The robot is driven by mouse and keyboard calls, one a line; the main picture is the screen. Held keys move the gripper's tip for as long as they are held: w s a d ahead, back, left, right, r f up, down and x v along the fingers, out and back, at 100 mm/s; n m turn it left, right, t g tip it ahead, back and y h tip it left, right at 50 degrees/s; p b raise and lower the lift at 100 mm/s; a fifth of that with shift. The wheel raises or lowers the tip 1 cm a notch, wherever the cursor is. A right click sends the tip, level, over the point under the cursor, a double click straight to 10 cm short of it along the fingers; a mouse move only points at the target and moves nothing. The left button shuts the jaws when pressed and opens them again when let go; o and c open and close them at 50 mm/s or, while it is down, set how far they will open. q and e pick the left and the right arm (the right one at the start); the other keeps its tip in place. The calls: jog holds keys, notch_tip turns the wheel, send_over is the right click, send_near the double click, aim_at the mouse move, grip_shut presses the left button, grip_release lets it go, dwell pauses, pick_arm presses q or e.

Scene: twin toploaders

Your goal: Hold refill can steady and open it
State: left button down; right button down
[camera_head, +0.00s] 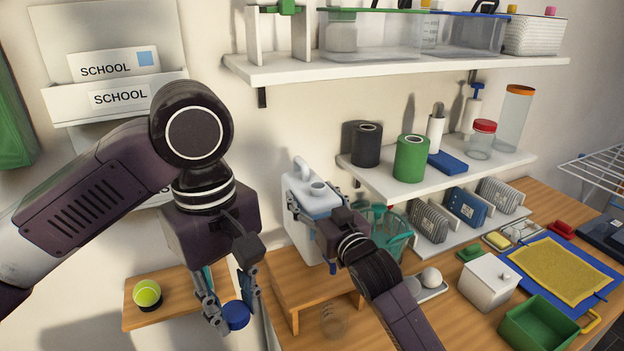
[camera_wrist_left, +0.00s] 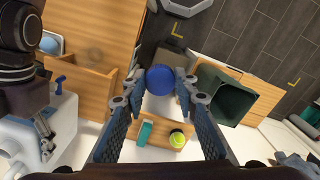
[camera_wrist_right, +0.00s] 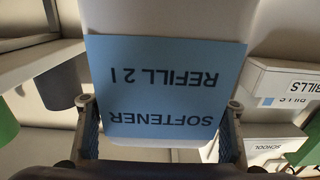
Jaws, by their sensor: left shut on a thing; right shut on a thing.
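The white refill can (camera_head: 299,194) stands upright on a raised wooden stand, its spout bare and open at the top. My right gripper (camera_head: 314,216) is shut on the can's body; in the right wrist view its fingers flank the blue label (camera_wrist_right: 165,85) reading SOFTENER REFILL. My left gripper (camera_head: 228,311) is shut on a round blue cap (camera_head: 236,316), well below and left of the can, apart from it. The cap also shows between the fingertips in the left wrist view (camera_wrist_left: 160,78). The can's lower front is partly hidden by my right arm.
A wooden stand (camera_head: 290,284) lies under the can. A tennis ball (camera_head: 147,292) sits on a small wooden ledge at left. A teal basket (camera_head: 396,240) is close right of the can. Shelves (camera_head: 470,165) with jars are above. A white box (camera_head: 488,284) and green bin are at right.

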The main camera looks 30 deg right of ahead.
jog(key=shift+f+p, duration=0.3)
jog(key=shift+f, duration=1.55)
jog(key=c, duration=0.8)
grip_release()
jog(key=shift+f, duration=0.35)
jog(key=o, duration=0.3)
jog(key=shift+s+r, duration=0.1)
jog(key=shift+s, duration=0.05)
jog(key=shift+o, duration=0.2)
